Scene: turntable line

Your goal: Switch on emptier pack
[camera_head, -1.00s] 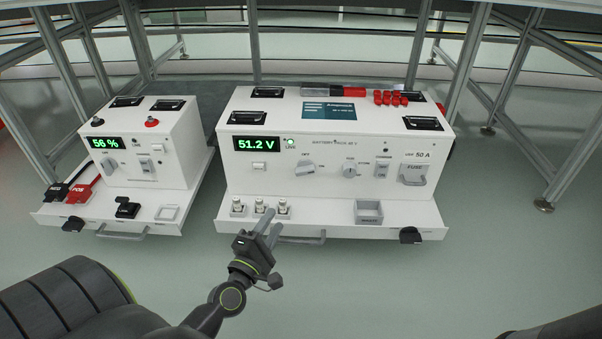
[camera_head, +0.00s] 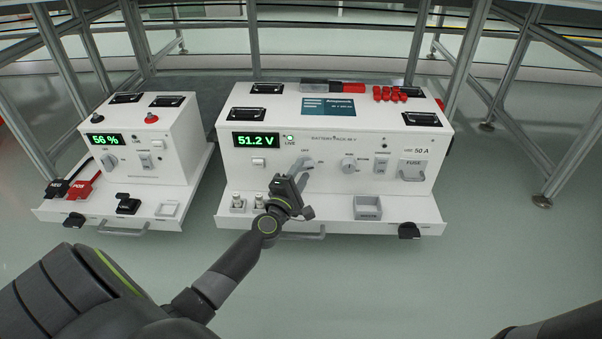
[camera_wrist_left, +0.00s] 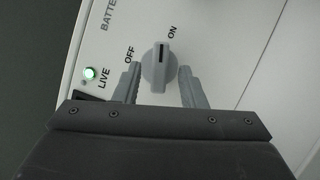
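The larger white battery pack (camera_head: 335,150) stands at centre right; its green display (camera_head: 256,141) reads 51.2 V. The smaller white pack (camera_head: 185,155) stands at left; its display (camera_head: 105,140) reads 56 %. My left gripper (camera_head: 300,170) is at the larger pack's grey OFF/ON knob, which it partly hides in the head view. In the left wrist view, the knob (camera_wrist_left: 158,70) lies between the open fingers (camera_wrist_left: 160,85), with a gap on each side. The LIVE lamp (camera_wrist_left: 90,73) glows green. My right gripper is out of view.
A second knob (camera_head: 349,167), a rocker switch (camera_head: 380,164) and a fuse holder (camera_head: 411,170) sit to the right on the panel. The front ledge carries small posts (camera_head: 238,203) and a square grey holder (camera_head: 367,208). Metal frame legs (camera_head: 468,60) stand around.

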